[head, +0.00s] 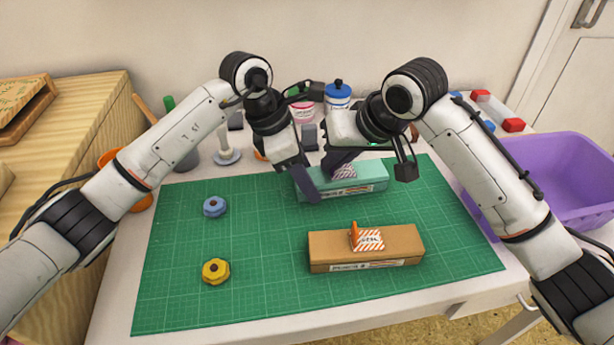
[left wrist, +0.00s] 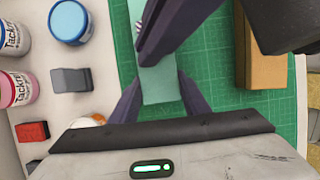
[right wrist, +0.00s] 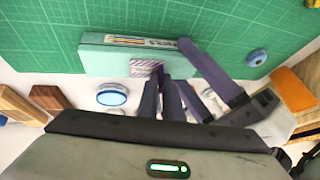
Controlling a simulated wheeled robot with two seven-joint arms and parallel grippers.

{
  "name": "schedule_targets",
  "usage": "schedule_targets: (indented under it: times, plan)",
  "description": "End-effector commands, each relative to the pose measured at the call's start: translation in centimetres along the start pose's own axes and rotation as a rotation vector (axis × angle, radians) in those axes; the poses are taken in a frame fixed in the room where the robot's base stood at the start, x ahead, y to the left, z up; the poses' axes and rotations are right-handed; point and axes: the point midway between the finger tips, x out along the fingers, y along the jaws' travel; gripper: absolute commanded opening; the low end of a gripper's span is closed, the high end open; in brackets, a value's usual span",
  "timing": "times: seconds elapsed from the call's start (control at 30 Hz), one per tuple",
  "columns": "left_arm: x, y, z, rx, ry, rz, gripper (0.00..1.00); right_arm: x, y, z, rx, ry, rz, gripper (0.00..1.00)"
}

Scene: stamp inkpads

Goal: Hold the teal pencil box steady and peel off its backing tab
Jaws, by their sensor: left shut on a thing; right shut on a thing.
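The teal pencil box (head: 372,178) lies flat near the back of the green cutting mat; it also shows in the left wrist view (left wrist: 160,88) and the right wrist view (right wrist: 105,60). My left gripper (head: 307,185) is shut across the box's left end, one finger on each long side. A striped purple-and-white patch with the backing tab (right wrist: 143,67) is on the box's top. My right gripper (right wrist: 162,80) is at that patch, its fingers close together and shut on the tab. The fingers hide most of the tab itself.
A brown box (head: 325,245) with an orange striped tab lies in front. A blue knob (head: 215,207) and a yellow knob (head: 215,271) are on the mat's left. A purple bin (head: 565,175) stands right. Jars and blocks crowd behind.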

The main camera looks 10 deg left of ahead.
Motion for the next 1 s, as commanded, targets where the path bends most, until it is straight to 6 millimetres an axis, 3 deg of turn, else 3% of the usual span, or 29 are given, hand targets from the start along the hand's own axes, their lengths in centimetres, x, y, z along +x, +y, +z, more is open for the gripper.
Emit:
schedule_targets:
  times: [0.03,0.17,1.0]
  plan:
    - [-0.1,-0.5,0.9,0.017,-0.020,-0.006,0.20,0.8,-0.1,1.0,0.001,-0.028,-0.002,0.00]
    - [-0.1,-0.4,0.9,0.016,-0.021,-0.006,0.20,0.8,-0.1,1.0,0.001,-0.029,-0.002,0.00]
    - [-0.2,-0.2,0.8,0.010,-0.019,-0.003,0.20,-1.3,-0.7,-0.4,-0.002,-0.018,-0.005,0.00]
